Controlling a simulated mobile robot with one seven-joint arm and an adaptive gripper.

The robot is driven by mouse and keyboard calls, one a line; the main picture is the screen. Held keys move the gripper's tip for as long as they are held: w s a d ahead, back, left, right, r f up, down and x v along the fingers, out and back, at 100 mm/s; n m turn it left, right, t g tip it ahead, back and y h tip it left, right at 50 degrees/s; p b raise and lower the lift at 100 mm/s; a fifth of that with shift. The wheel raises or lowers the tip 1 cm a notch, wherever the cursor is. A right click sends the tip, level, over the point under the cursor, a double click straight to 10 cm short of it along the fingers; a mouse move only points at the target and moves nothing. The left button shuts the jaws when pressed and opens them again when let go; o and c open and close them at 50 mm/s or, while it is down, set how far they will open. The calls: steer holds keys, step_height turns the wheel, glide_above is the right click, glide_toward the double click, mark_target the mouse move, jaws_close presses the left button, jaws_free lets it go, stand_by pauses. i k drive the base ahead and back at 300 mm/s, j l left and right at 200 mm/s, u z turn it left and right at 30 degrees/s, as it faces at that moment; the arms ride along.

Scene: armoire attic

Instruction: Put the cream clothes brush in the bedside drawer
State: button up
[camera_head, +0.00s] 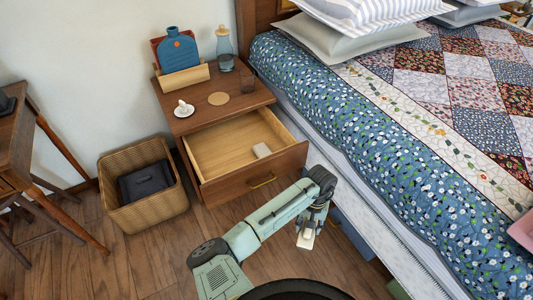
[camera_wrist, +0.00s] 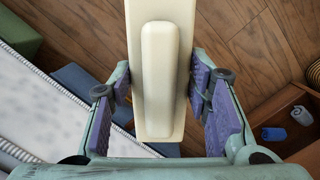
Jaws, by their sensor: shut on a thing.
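The cream clothes brush (camera_wrist: 160,75) is a long pale block with a raised rounded bar on its near face. My gripper (camera_wrist: 160,92) is shut on it, with purple pads on both sides. In the head view, the brush (camera_head: 305,240) hangs below my gripper (camera_head: 311,221), above the floor, in front and to the right of the drawer. The bedside drawer (camera_head: 220,150) is pulled open, with a bare wooden inside and a brass handle.
The bedside table (camera_head: 240,92) holds a cup on a saucer (camera_head: 184,109), a round coaster (camera_head: 218,98), a glass carafe (camera_head: 224,50) and a wooden stand (camera_head: 183,77). A wicker basket (camera_head: 120,212) stands left. The bed (camera_head: 370,130) bounds the right side.

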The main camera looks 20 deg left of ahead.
mark_target(235, 158)
steer(key=k+j, duration=0.1)
steer(key=j, duration=0.35)
steer(key=k+j+z, duration=0.15)
steer(key=j, duration=0.8)
steer(key=k+z, duration=0.05)
